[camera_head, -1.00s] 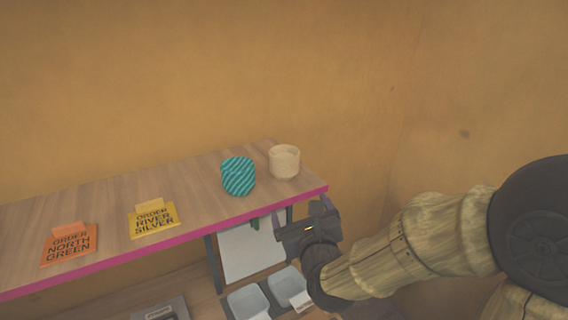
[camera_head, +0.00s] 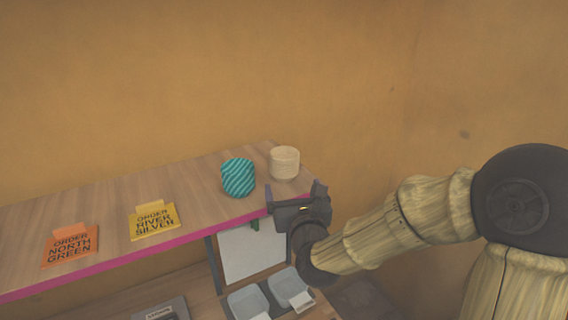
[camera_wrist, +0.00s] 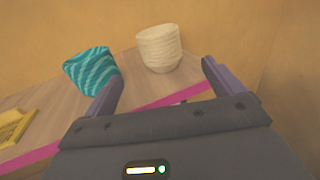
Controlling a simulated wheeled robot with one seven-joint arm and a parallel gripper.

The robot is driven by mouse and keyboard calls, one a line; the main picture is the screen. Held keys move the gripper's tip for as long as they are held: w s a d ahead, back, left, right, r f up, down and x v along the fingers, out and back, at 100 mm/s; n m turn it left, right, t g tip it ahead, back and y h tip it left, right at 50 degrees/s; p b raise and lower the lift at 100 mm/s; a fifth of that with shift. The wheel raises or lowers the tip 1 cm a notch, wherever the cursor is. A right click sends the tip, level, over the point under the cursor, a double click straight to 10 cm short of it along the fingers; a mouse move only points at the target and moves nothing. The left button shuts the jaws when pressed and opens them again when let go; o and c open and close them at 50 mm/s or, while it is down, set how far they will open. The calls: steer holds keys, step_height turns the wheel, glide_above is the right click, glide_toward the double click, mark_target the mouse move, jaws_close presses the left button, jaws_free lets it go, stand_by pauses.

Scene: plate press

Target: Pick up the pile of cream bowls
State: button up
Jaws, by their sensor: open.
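The pile of cream bowls (camera_head: 285,162) stands upright near the right end of the wooden shelf. In the wrist view the pile (camera_wrist: 159,48) is ahead of the gap between my fingers, a little left of the right finger. My gripper (camera_head: 297,192) is at the shelf's front edge, just in front of the pile and apart from it. In the wrist view its fingers (camera_wrist: 162,85) are spread wide with nothing between them.
A teal striped pot (camera_head: 238,177) stands just left of the pile; the wrist view shows it (camera_wrist: 91,70) beyond the left finger. Yellow (camera_head: 153,220) and orange (camera_head: 70,243) order cards stand further left on the shelf (camera_head: 105,203). Grey trays (camera_head: 248,302) sit below.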

mark_target(287, 170)
steer(key=p+x, duration=0.2)
steer(key=x, duration=0.4)
steer(key=shift+a+r, duration=0.1)
steer(key=shift+w+a, duration=0.1)
steer(key=shift+w, duration=0.35)
steer(key=p+x, duration=0.2)
steer(key=x, duration=0.3)
steer(key=shift+w+a+p, duration=0.1)
steer(key=shift+w+p, duration=0.25)
steer(key=shift+w, duration=0.05)
steer(key=shift+c, duration=0.2)
steer(key=c, duration=1.1)
